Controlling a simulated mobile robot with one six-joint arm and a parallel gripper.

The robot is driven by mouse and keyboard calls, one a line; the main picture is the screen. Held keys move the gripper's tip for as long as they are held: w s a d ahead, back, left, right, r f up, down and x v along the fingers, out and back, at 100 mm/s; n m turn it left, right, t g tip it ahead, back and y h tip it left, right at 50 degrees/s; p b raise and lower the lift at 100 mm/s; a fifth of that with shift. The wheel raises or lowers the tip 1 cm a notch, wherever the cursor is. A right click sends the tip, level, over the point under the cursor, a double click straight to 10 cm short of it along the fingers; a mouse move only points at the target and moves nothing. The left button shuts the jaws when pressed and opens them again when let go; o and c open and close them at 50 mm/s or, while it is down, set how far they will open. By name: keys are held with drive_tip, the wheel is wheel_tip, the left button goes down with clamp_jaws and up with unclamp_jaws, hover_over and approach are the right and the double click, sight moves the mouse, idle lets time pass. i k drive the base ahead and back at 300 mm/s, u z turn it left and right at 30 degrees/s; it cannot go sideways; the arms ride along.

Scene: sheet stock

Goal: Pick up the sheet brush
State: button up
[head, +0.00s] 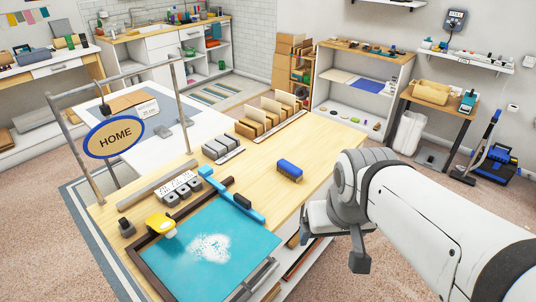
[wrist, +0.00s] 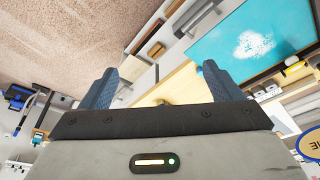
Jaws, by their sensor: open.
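The sheet brush (head: 290,170) is a small block with a blue top and a paler lower part. It lies on the pale wooden worktop (head: 312,150) in the head view, right of the blue bar. My gripper (head: 337,238) hangs beyond the worktop's right edge, apart from the brush and nearer the camera. In the wrist view my gripper (wrist: 161,84) has its two blue fingers spread wide with nothing held between them. I cannot make out the brush in the wrist view.
A teal board (head: 215,250) with white powder lies at the worktop's front, also in the wrist view (wrist: 245,40). A blue bar (head: 232,195) runs along its back edge. A yellow tool (head: 160,224) sits at its left corner. Card racks (head: 268,116) stand behind the brush.

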sight(294, 173)
drive_tip(key=z, duration=0.55)
drive_tip(key=k, duration=0.9)
drive_tip(key=z, duration=0.75)
drive_tip(key=k, duration=0.35)
drive_tip(key=z, duration=0.3)
drive_tip(key=i, duration=1.45)
drive_tip(key=u, duration=1.45)
drive_tip(key=i, duration=1.3)
drive_tip(key=u, duration=0.7)
drive_tip(key=k, duration=0.65)
drive_tip(key=u, duration=0.25)
